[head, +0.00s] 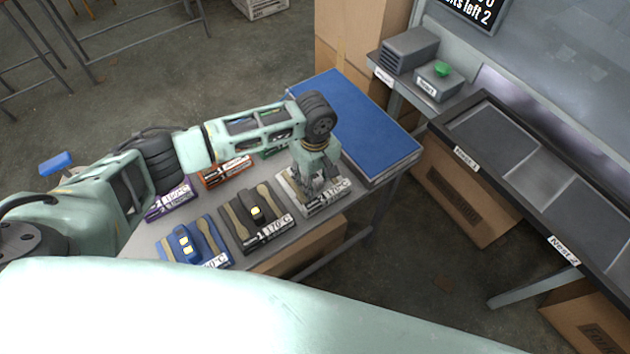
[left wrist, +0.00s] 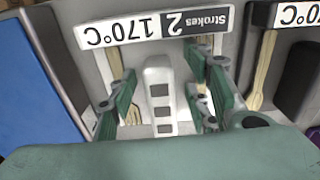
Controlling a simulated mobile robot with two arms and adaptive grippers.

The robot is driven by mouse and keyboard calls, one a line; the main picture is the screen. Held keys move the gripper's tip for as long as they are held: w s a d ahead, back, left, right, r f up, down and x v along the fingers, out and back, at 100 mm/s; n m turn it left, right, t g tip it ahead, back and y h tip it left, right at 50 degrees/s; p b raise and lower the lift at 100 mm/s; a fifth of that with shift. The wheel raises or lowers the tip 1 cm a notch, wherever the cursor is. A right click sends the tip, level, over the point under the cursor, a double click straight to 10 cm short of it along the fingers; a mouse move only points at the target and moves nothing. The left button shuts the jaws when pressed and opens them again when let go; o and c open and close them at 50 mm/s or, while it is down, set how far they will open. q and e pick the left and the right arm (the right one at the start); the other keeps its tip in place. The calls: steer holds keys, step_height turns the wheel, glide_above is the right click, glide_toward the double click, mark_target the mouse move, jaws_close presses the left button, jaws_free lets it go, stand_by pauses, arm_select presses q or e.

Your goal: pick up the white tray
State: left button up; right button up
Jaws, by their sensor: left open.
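The white tray (head: 316,209) stands on the grey table, at the right end of the front row, beside the blue mat. In the left wrist view its front label (left wrist: 152,29) reads "2 Strokes 170°C" upside down. It holds a white block (left wrist: 159,88) with several dark windows and wooden utensils (left wrist: 132,112) beside it. My left gripper (head: 318,188) is over the tray, pointing down. Its fingers (left wrist: 163,92) are spread, one on each side of the white block, with gaps. They hide part of the tray. My right gripper is not in view.
A dark tray (head: 258,220) stands just left of the white tray, and a blue tray (head: 194,246) farther left. Purple (head: 172,204) and orange (head: 225,172) trays stand behind. The blue mat (head: 358,125) is clear. The press bench (head: 520,165) is at the right.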

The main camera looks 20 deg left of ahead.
arm_select(q)
jaws_close()
stand_by(0.4)
steer(key=shift+r, duration=0.2)
